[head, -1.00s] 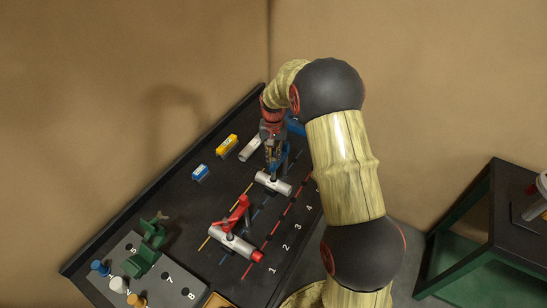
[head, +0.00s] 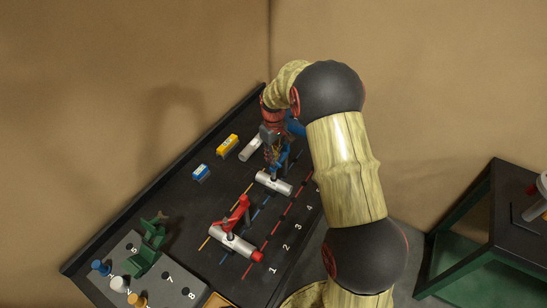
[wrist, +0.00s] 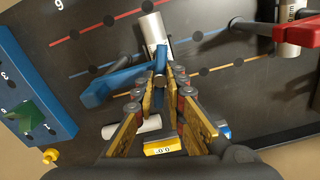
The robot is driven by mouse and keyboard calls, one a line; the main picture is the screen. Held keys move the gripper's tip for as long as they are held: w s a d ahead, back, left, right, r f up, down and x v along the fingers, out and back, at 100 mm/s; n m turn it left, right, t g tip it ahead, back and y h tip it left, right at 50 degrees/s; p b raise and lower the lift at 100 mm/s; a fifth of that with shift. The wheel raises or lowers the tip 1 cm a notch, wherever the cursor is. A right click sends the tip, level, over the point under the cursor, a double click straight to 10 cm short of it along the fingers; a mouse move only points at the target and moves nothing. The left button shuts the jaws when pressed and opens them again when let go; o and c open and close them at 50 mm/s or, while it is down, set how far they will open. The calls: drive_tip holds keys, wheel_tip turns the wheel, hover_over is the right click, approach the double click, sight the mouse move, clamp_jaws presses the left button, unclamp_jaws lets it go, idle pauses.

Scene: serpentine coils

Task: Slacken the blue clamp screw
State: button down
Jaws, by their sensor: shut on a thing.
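The blue clamp (wrist: 122,80) stands over a white cylinder (wrist: 153,32) in the wrist view. In the head view the clamp (head: 284,160) is mostly hidden by my gripper, and the white cylinder (head: 272,183) lies below it. Whether the screw's tip presses on the cylinder is hidden. In the head view my gripper (head: 275,164) points down at the clamp.
A red clamp (head: 240,207) stands on another cylinder (head: 232,244) nearby. A blue panel (wrist: 30,85) is at the left in the wrist view.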

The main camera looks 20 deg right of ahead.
drive_tip(key=shift+r+n, duration=0.1)
drive_tip(key=shift+n, duration=0.4)
drive_tip(key=c, duration=1.8)
unclamp_jaws()
drive_tip(key=shift+o, duration=0.6)
wheel_tip(320, 180, up, 12)
drive_tip(key=shift+c, duration=0.2)
